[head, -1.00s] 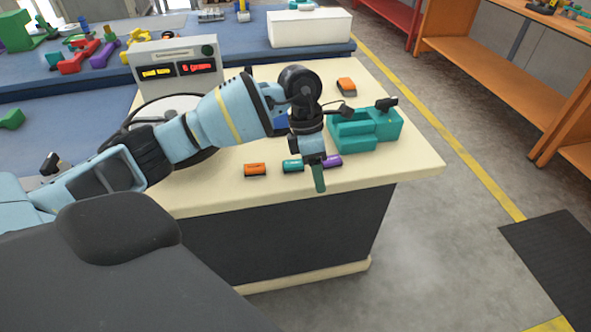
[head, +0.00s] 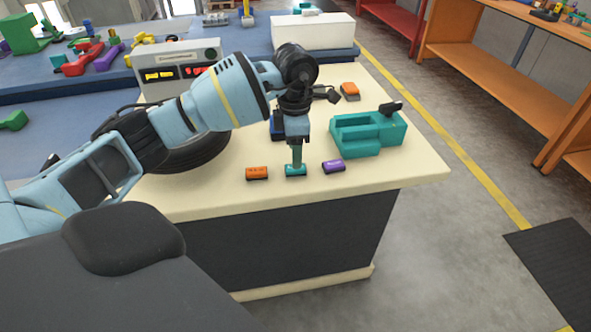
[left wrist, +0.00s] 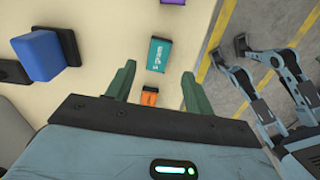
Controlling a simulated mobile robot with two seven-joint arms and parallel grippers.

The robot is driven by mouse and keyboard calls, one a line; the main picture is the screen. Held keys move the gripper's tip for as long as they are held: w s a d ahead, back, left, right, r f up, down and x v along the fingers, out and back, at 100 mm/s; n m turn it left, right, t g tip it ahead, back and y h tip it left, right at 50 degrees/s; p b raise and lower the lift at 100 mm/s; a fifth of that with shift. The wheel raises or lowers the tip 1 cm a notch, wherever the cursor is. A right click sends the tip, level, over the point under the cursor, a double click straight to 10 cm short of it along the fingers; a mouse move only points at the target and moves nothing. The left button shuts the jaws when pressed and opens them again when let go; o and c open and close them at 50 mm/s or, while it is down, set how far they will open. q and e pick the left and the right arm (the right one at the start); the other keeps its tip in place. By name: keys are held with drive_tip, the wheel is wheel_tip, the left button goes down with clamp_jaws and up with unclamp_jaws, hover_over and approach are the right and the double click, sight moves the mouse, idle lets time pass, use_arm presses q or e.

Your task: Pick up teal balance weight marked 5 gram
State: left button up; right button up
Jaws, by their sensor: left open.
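The teal balance weight (head: 296,171) lies on the cream bench top near its front edge. It stands between an orange weight (head: 257,173) on its left and a purple weight (head: 333,166) on its right. In the left wrist view the teal weight (left wrist: 159,54) shows its "gram" label; the digit looks like a 5. My left gripper (head: 297,163) points down right over the teal weight, and its green finger hides part of it. In the left wrist view its fingers (left wrist: 159,75) are apart, with nothing held between them.
A teal holder block (head: 357,138) stands right of the weights. A second orange block (head: 350,90) lies farther back.

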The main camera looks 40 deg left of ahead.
use_arm(q)
wheel_tip(320, 180, down, 5)
drive_tip(key=shift+w+a+f, duration=0.1)
drive_tip(key=shift+w, duration=0.05)
drive_tip(key=shift+c, duration=0.4)
drive_tip(key=c, duration=1)
